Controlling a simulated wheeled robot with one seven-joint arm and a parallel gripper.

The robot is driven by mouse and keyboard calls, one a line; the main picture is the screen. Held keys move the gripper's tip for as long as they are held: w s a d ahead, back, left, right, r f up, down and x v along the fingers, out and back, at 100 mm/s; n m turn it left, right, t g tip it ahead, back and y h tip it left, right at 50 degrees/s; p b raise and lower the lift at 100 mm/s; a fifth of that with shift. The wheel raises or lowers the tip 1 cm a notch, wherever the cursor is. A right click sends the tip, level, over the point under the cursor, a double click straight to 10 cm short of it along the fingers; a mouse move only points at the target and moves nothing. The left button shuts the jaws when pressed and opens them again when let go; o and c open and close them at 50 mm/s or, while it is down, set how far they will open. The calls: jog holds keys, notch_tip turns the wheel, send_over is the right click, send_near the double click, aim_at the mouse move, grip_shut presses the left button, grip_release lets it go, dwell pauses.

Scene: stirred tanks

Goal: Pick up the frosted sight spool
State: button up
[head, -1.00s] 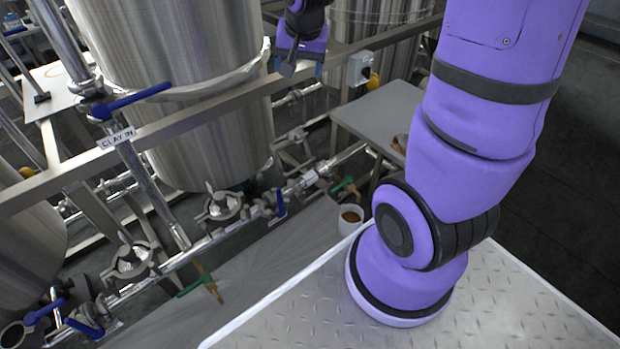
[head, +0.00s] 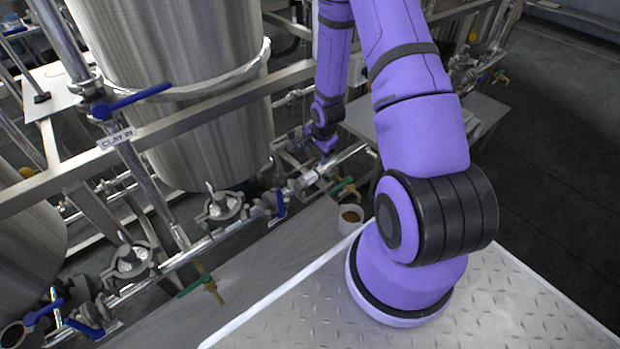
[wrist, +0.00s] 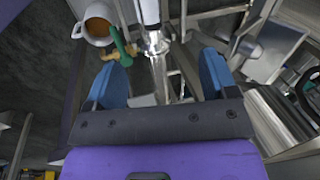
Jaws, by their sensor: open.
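My gripper (head: 325,142) is low beside the pipe run, to the right of the large steel tank, in the head view. In the wrist view my gripper (wrist: 163,76) is open, with its two blue fingers spread and nothing held between them. A bright steel pipe with a clamp joint (wrist: 155,43) runs between and past the fingertips. A pale, whitish tube length (wrist: 148,12) stands in line beyond that clamp. It may be the frosted sight spool, but I cannot tell for sure. In the head view my arm and gripper hide part of this area.
A cup of brown liquid (head: 350,219) and a green-handled valve (head: 343,186) sit close to my gripper. The tank (head: 190,90) and frame rail (head: 200,118) are to the left. A grey table (head: 480,112) is behind my arm. Open floor lies at far right.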

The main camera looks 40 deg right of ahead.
aim_at(313, 173)
jog(key=shift+m, duration=0.5)
jog(key=shift+s+f+x, duration=0.1)
jog(key=shift+s+x, duration=0.15)
jog(key=shift+x, duration=2.1)
jog(key=shift+s+f+x, duration=0.1)
jog(key=shift+s+x, duration=0.15)
jog(key=shift+x, duration=2.1)
jog(key=shift+s+x, duration=0.25)
jog(key=shift+x, duration=2.1)
jog(key=shift+a, duration=0.15)
jog(key=shift+c, duration=0.2)
jog(key=c, duration=1.2)
